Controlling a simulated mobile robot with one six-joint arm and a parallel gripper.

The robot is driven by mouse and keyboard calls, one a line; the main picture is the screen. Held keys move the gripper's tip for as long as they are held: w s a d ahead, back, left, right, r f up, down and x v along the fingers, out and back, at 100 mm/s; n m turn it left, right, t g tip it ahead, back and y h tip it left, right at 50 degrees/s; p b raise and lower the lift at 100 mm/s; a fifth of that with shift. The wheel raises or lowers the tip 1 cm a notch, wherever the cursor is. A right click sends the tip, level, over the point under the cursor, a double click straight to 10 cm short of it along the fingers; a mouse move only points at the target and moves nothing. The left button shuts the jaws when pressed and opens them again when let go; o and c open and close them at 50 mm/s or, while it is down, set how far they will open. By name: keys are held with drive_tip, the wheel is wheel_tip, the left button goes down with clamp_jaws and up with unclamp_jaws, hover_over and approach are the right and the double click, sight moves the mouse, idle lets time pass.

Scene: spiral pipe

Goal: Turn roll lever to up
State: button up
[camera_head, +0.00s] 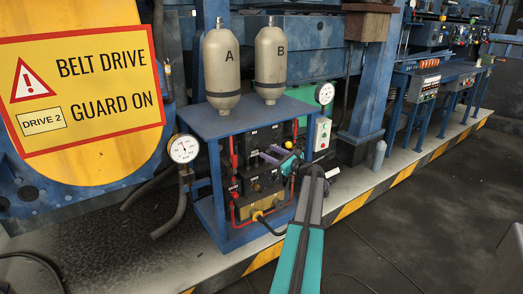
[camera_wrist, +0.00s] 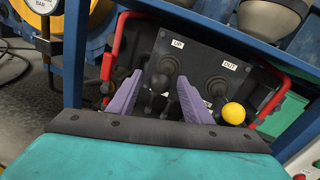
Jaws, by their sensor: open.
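In the wrist view, a dark panel (camera_wrist: 200,65) bears a label reading "UP" (camera_wrist: 178,43) and a label reading "OUT" (camera_wrist: 230,66). A black-knobbed lever (camera_wrist: 158,84) stands below the "UP" label; no label naming it as the roll lever can be read. My gripper (camera_wrist: 160,78) is open, with one purple finger on each side of this lever, and no grip on it shows. A second dark lever (camera_wrist: 217,87) stands right of the fingers, below "OUT". In the head view, my gripper (camera_head: 273,155) reaches into the blue stand's front, and the lever cannot be made out.
A yellow knob (camera_wrist: 233,113) is close to the right finger. Red pipes (camera_wrist: 117,45) flank the panel. The blue stand (camera_head: 215,123) carries tanks A (camera_head: 222,70) and B (camera_head: 270,65). A gauge (camera_head: 184,148) is on its left. The floor (camera_head: 420,215) at right is mostly clear.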

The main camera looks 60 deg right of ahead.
drive_tip(key=shift+w+d, duration=0.15)
drive_tip(key=shift+w, duration=0.75)
drive_tip(key=shift+w+d, duration=0.2)
drive_tip(key=shift+w, duration=0.7)
drive_tip(key=shift+w+d, duration=0.15)
drive_tip(key=shift+w, duration=0.75)
drive_tip(key=shift+c, duration=0.3)
clamp_jaws()
